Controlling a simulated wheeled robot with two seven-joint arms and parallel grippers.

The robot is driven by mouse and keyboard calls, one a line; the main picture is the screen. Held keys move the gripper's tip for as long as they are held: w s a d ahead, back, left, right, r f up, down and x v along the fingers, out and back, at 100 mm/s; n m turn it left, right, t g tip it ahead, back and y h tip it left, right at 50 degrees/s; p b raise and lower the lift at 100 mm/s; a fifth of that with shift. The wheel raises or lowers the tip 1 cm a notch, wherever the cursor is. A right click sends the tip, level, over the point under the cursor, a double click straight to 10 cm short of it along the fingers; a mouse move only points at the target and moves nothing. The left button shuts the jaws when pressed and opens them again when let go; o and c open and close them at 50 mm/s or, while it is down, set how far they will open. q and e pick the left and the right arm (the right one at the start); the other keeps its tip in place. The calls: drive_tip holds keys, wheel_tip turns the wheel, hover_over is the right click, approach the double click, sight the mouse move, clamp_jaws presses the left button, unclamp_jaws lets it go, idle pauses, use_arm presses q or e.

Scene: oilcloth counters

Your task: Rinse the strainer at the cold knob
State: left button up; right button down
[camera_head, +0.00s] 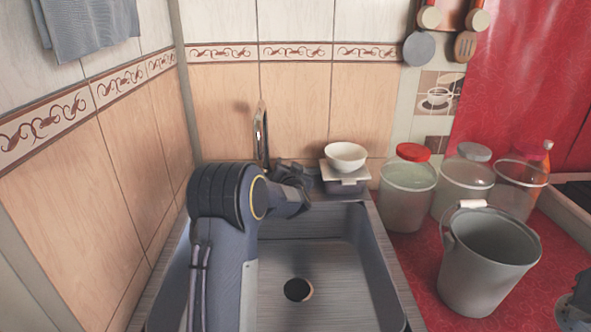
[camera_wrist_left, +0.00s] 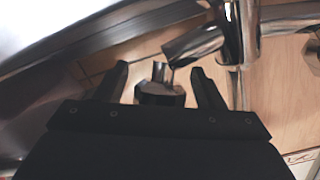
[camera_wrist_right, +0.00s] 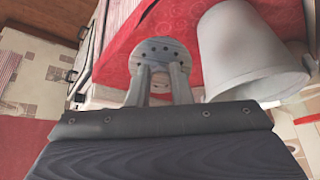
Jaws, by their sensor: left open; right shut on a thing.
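The strainer (camera_wrist_right: 163,50), a grey disc with holes, shows in the right wrist view beyond my right gripper (camera_wrist_right: 160,78), which is shut on its handle. My left gripper (camera_wrist_left: 162,75) is open at the chrome tap (camera_wrist_left: 235,45). A dark and metal knob (camera_wrist_left: 160,94) sits between its fingers; its hot or cold mark does not show. In the head view my left arm partly hides the tap (camera_head: 261,135) and hides the knob.
The empty sink (camera_head: 335,265) lies beside my left arm. A white bowl (camera_head: 345,156) stands on a small stand behind it. A grey bucket (camera_head: 490,262) and several clear jars (camera_head: 408,188) stand on the red oilcloth (camera_head: 420,262) at right.

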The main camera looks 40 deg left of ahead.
use_arm(q)
drive_tip(key=v, duration=1.2)
